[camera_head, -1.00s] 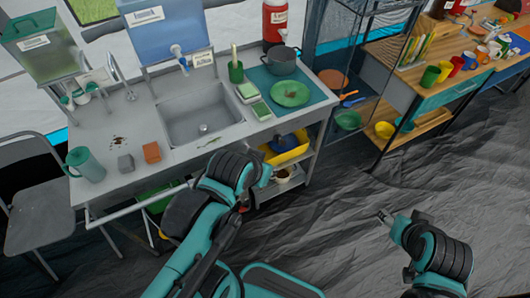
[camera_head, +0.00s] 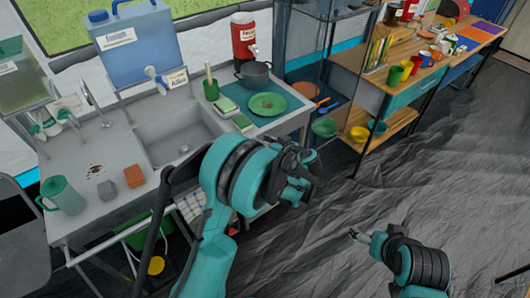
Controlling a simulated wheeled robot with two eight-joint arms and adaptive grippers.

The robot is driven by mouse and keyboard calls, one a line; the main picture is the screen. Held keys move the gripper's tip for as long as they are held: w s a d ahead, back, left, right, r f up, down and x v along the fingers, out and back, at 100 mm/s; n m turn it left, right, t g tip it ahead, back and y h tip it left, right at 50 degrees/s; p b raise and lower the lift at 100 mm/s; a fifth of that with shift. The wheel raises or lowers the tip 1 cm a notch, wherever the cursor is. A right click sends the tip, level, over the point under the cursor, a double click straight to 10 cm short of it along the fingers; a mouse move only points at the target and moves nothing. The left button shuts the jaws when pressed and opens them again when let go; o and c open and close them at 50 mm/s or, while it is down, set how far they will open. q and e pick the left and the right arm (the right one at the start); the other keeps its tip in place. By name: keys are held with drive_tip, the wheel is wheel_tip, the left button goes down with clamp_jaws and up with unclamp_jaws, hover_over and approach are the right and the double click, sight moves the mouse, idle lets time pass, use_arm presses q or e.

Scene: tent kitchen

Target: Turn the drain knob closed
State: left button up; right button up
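The metal sink (camera_head: 180,140) is set in the grey counter, with a small drain spot (camera_head: 184,148) in its floor. I cannot make out a separate drain knob. My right gripper (camera_head: 356,236) is low over the floor, apart from everything, too small to read.
Dark floor (camera_head: 450,160) lies clear at right.

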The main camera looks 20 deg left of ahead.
use_arm(q)
drive_tip(key=w+d+f+n+t+y+b, duration=0.1)
drive_tip(key=d+f+n+y, duration=0.1)
drive_tip(key=f, duration=0.3)
drive_tip(key=w+d+f+n+t+y+b, duration=0.1)
drive_tip(key=d+f, duration=0.2)
drive_tip(key=f, duration=0.3)
drive_tip(key=b+x, duration=0.2)
drive_tip(key=x, duration=0.5)
drive_tip(key=shift+a+t+y, duration=0.3)
drive_tip(key=shift+a+y, duration=0.1)
drive_tip(key=shift+r, duration=0.1)
drive_tip(key=c, duration=0.7)
